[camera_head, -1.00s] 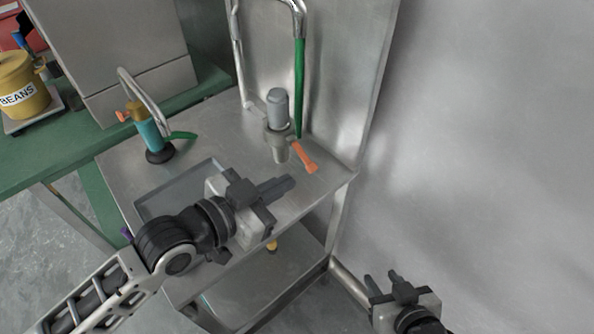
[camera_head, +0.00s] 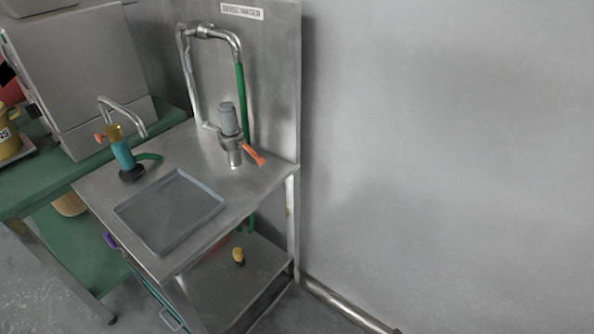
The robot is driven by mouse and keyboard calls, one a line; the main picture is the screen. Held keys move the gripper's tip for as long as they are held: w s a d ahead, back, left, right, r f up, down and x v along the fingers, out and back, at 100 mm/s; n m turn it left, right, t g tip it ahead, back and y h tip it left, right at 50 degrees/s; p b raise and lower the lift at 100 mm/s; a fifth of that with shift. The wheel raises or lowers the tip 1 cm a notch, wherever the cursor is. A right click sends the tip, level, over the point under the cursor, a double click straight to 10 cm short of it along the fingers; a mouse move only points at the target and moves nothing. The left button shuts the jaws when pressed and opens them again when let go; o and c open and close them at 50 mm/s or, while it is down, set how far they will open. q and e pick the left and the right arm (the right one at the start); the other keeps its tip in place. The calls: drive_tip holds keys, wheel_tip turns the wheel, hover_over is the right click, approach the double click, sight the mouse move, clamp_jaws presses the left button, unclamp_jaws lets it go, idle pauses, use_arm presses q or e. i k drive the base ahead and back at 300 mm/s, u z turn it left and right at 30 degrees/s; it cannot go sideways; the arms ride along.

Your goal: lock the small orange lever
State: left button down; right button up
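A small orange lever (camera_head: 99,138) sticks out to the left from the top of a teal upright device (camera_head: 122,154) with a yellow upper part and a black base. This device stands at the back left of the steel table, with a bent metal bar rising above it. A larger orange handle (camera_head: 253,155) slants down to the right from a grey fitting (camera_head: 229,141) near the back wall of the table. Whether either one is locked I cannot tell. Neither of my grippers is in view; only a tiny dark bit shows at the bottom edge, right of centre.
The steel table (camera_head: 205,165) has a recessed square basin (camera_head: 170,210) at its front and a lower shelf (camera_head: 225,285) with a small yellow-topped object (camera_head: 238,256). A green bench (camera_head: 40,180) with a big grey box (camera_head: 85,75) adjoins it at left. A bare grey wall fills the right.

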sight(259, 161)
drive_tip(key=z, duration=0.8)
drive_tip(key=k, duration=1.05)
drive_tip(key=z, duration=0.8)
drive_tip(key=i, duration=1.55)
drive_tip(key=u, duration=1.5)
drive_tip(key=i, duration=0.75)
drive_tip(key=u, duration=0.85)
